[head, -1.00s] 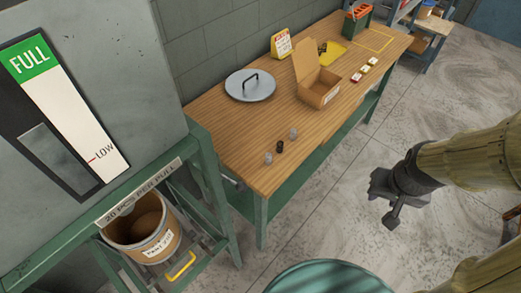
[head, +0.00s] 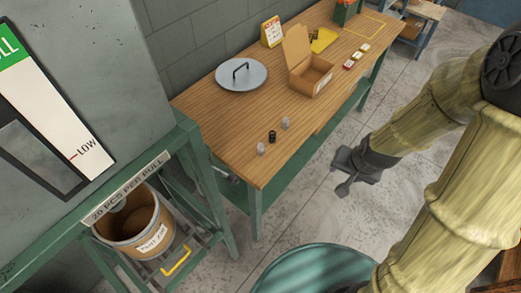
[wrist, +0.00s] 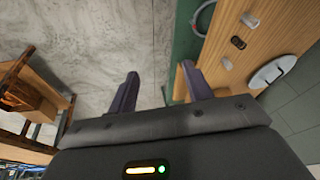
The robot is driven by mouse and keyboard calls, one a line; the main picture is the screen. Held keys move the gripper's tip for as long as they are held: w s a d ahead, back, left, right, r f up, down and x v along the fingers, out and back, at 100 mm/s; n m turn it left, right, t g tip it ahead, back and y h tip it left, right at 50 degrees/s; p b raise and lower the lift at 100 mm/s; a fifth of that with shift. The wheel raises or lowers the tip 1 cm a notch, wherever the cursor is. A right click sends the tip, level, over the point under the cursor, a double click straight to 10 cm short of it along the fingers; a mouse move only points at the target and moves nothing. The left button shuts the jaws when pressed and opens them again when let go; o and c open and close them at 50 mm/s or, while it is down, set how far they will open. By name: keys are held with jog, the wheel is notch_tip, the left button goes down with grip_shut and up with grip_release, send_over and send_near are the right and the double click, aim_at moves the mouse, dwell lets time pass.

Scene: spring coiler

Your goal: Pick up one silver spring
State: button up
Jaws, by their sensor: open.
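Two silver springs stand near the front end of the wooden workbench (head: 240,125) in the head view: a left silver spring (head: 261,149) and a right silver spring (head: 285,123). A black spring (head: 272,136) stands between them. In the wrist view the silver springs (wrist: 249,20) and (wrist: 227,63) and the black spring (wrist: 238,43) show at upper right, on the bench top. My gripper (head: 347,172) is to the right of the bench, over the floor, apart from the springs. Its two fingers (wrist: 158,88) are spread and nothing is between them.
A round grey lid (head: 241,75) and an open cardboard box (head: 309,77) stand farther back on the bench. A bucket (head: 135,225) sits under the dispenser at lower left. A teal round top (head: 310,270) is at the bottom. Bench space around the springs is clear.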

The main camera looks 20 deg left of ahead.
jog(key=w+a+f+m+t+y+b, duration=0.1)
jog(key=a+f+m+t+y+b, duration=0.1)
jog(key=a+f+m+t, duration=0.2)
jog(key=w+a+f+m+t+y+b, duration=0.1)
jog(key=a+f+m+t+y+b, duration=0.1)
jog(key=a+f+m, duration=0.8)
jog(key=a+m+t+b, duration=0.1)
jog(key=a+m, duration=0.6)
jog(key=m, duration=0.8)
jog(key=shift+w+a+f+t+y, duration=0.2)
jog(key=shift+w+f+t+y, duration=0.1)
jog(key=shift+t, duration=0.6)
jog(key=shift+w+a, duration=0.1)
